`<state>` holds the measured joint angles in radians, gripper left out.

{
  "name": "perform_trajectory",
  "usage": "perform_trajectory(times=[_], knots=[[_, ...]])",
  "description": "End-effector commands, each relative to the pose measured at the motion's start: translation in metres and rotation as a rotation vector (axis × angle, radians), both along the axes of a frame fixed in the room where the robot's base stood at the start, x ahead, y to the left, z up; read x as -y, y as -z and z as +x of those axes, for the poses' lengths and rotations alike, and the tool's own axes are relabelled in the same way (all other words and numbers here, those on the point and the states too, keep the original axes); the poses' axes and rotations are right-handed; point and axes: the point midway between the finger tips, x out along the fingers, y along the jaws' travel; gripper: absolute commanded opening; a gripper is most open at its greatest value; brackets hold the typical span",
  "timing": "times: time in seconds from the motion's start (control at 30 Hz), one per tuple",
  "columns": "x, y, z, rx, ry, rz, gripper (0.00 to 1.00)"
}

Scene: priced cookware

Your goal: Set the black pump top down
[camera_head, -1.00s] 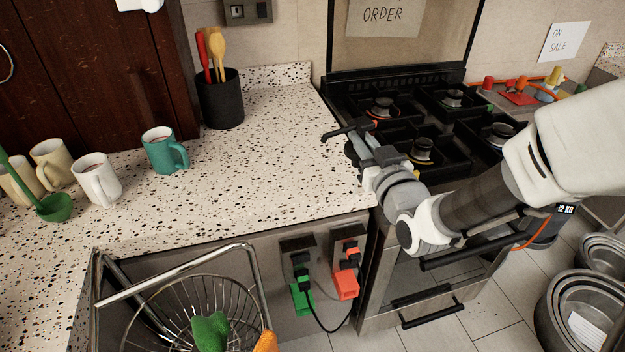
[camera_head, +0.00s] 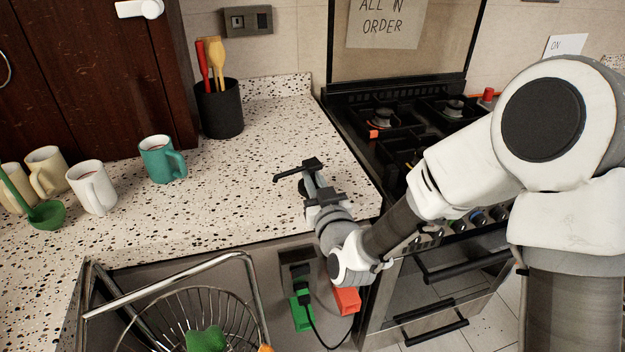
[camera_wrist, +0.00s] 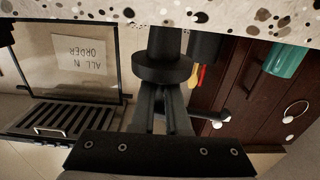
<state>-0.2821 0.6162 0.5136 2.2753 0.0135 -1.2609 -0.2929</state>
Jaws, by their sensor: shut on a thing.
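The black pump top (camera_head: 299,168), with a thin spout pointing left, is at the tip of my gripper (camera_head: 311,181) in the head view. It shows over the right part of the speckled countertop (camera_head: 250,200); whether it touches the surface I cannot tell. In the wrist view my gripper (camera_wrist: 163,98) is shut on the pump top (camera_wrist: 165,68), whose round collar and stem stand just beyond the fingers. The fingers hide part of it.
A teal mug (camera_head: 161,160), a white mug (camera_head: 92,188) and cream mugs stand at left. A black utensil holder (camera_head: 219,110) stands behind. The stove (camera_head: 400,130) is at right. A wire basket (camera_head: 185,310) is in front. The counter around the pump top is clear.

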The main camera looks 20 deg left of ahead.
Motion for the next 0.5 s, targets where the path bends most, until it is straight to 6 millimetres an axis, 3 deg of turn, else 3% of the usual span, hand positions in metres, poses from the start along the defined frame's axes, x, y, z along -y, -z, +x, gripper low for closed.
perform_trajectory(times=[0.37,0.4,0.5], knots=[[-0.0001,0.0044,-0.0001,0.001,-0.001,0.001,0.0],[-0.0001,0.0027,-0.0001,0.0,-0.001,0.0,0.2],[-0.0001,0.0026,-0.0001,0.0,-0.001,0.0,0.38]])
